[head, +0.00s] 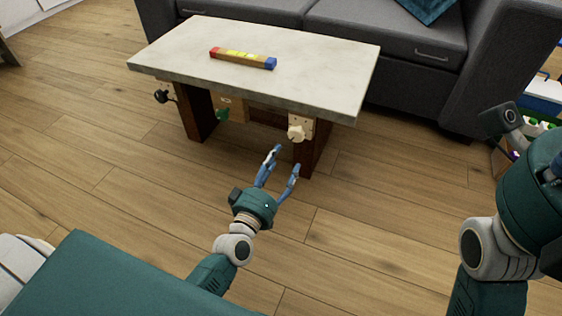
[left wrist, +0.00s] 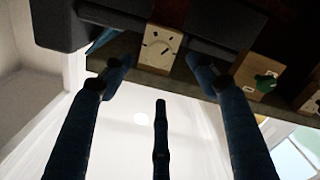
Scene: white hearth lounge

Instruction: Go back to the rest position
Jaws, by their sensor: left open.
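My left gripper (head: 285,159) is open and empty, in front of the low table's near right leg. Its blue fingers point toward a cream knob (head: 297,133) on a wooden panel under the tabletop, with a visible gap in the head view. In the left wrist view, the spread fingers (left wrist: 158,66) frame a pale wooden panel with a dial (left wrist: 160,48), with nothing held between them. My right arm (head: 535,190) is at the right edge of the head view. Its gripper cannot be made out.
The low table (head: 330,80) has a pale top bearing a bar with red, yellow and blue parts (head: 243,58). A green knob (head: 222,114) and a black knob (head: 162,96) are under its edge. A grey sofa (head: 400,40) stands behind. Wooden floor in front is clear.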

